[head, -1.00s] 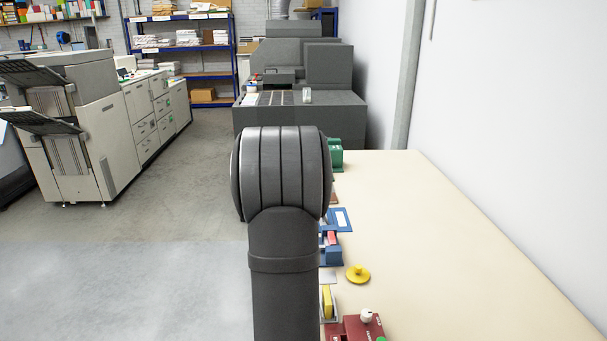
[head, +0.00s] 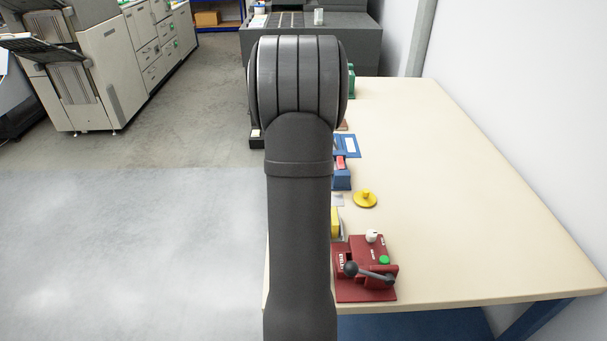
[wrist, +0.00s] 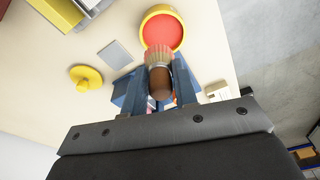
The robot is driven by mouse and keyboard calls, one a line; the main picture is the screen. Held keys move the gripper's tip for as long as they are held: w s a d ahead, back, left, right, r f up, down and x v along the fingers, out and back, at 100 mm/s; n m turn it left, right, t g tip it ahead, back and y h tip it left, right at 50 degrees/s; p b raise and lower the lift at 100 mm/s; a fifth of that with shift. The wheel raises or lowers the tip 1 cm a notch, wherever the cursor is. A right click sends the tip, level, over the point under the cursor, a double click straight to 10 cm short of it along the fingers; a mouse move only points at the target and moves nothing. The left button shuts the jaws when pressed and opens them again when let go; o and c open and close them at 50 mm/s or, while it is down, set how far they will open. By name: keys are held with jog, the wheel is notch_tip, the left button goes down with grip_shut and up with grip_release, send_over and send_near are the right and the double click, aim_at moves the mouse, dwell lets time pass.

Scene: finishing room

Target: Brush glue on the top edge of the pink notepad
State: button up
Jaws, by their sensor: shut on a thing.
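In the wrist view my gripper (wrist: 159,92) is shut on a brush (wrist: 160,78) with a brown handle, a metal band and pale bristles. The bristles point away from my gripper and overlap the near rim of a round yellow pot (wrist: 147,17) with a red inside. I cannot tell whether they touch it. Blue fixtures lie below my fingers, mostly hidden. In the head view a small pinkish-red piece (head: 341,162) shows at a blue holder (head: 342,180); I cannot tell whether it is the notepad. My arm hides my gripper in the head view.
A yellow knobbed lid (head: 365,199) lies on the cream table (head: 460,190). A dark red control box (head: 366,268) with a lever stands at the near edge. A blue frame with a white panel (head: 347,145) lies farther back. The table's right side is clear.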

jog(key=w+d+r, duration=0.5)
jog(key=w+d, duration=0.7)
jog(key=d, duration=0.1)
jog(key=shift+s+f, duration=0.2)
jog(key=shift+f, duration=3.4)
jog(key=shift+s+r, duration=0.1)
jog(key=shift+s, duration=0.95)
jog(key=shift+s+f, duration=0.2)
jog(key=shift+s, duration=0.6)
jog(key=shift+f, duration=0.15)
jog(key=shift+w, duration=2)
notch_tip(320, 180, up, 8)
